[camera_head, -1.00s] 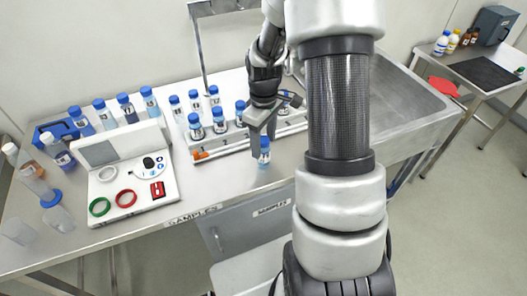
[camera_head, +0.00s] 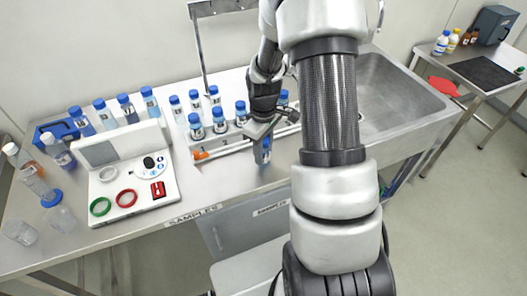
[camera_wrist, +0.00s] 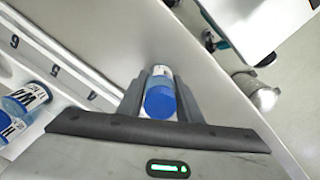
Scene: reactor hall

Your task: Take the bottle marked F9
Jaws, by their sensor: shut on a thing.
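My gripper (camera_wrist: 160,88) is shut on a blue-capped bottle (camera_wrist: 160,102), with a finger on each side of it in the wrist view. In the head view the held bottle (camera_head: 263,153) hangs upright below my gripper (camera_head: 262,134), in front of the sample rack (camera_head: 215,150). Its marking cannot be read in either view. Other blue-capped bottles (camera_head: 196,124) stand in the rack. In the wrist view, two bottles (camera_wrist: 30,97) with partly visible marks stand in rack places at the left.
A white device (camera_head: 130,170) with coloured rings stands left of the rack. Several bottles stand behind and left of it, with clear cups (camera_head: 60,218) at the bench's left. A sink (camera_head: 375,95) lies right. A side table (camera_head: 480,70) stands far right.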

